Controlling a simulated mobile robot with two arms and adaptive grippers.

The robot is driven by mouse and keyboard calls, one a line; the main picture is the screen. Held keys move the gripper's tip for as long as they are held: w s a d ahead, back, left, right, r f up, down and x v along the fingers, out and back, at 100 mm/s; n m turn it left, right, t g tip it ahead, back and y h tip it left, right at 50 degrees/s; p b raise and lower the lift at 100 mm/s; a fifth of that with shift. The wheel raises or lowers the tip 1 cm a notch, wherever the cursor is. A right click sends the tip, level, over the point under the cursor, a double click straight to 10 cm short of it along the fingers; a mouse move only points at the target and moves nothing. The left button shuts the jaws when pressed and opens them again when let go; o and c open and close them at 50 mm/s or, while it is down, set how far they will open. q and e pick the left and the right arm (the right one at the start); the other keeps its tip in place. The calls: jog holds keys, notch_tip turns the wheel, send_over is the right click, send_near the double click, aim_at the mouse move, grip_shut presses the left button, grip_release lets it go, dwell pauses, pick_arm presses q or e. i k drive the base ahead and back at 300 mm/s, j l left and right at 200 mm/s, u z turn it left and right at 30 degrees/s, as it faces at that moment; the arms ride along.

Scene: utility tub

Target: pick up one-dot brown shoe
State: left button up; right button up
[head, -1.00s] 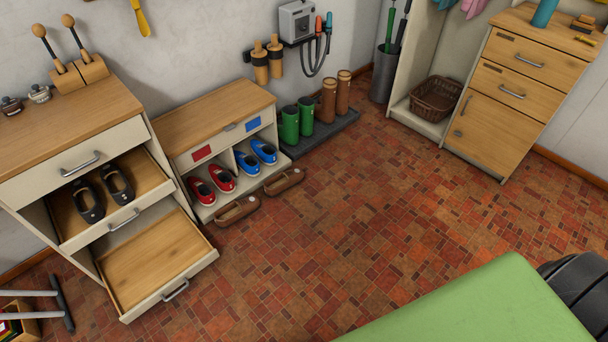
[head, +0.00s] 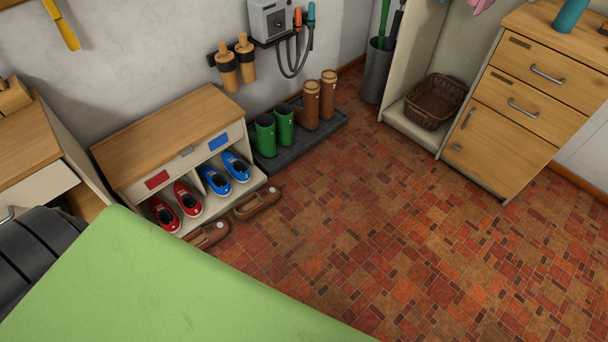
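Two brown shoes lie on the tiled floor in front of the low shoe bench (head: 165,128). The left brown shoe (head: 206,235) is partly cut off at its lower side by a green surface in the foreground. The right brown shoe (head: 257,204) is fully visible, near the bench's front right corner. Each has a small pale mark near its right end; the dots are too small to count, so I cannot tell which is the one-dot shoe. Neither of my grippers is in view.
The bench holds red shoes (head: 188,199) and blue shoes (head: 236,167). Green boots (head: 265,136) and brown boots (head: 311,105) stand on a dark tray (head: 335,125). A wicker basket (head: 435,101) sits in the open cabinet at right. The floor (head: 400,235) in the middle is clear.

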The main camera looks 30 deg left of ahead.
aim_at(246, 208)
jog(key=i+l, duration=0.1)
jog(key=i, duration=0.65)
jog(key=i+l, duration=0.15)
jog(key=i, duration=0.55)
jog(key=i+u, duration=0.4)
jog(key=i+l+u, duration=0.1)
jog(key=i+u, duration=0.15)
jog(key=u, duration=0.2)
jog(key=i+l+u, duration=0.2)
jog(key=u, duration=0.2)
jog(key=i+l+u, duration=0.55)
jog(key=l+u, duration=0.15)
jog(key=u, duration=0.15)
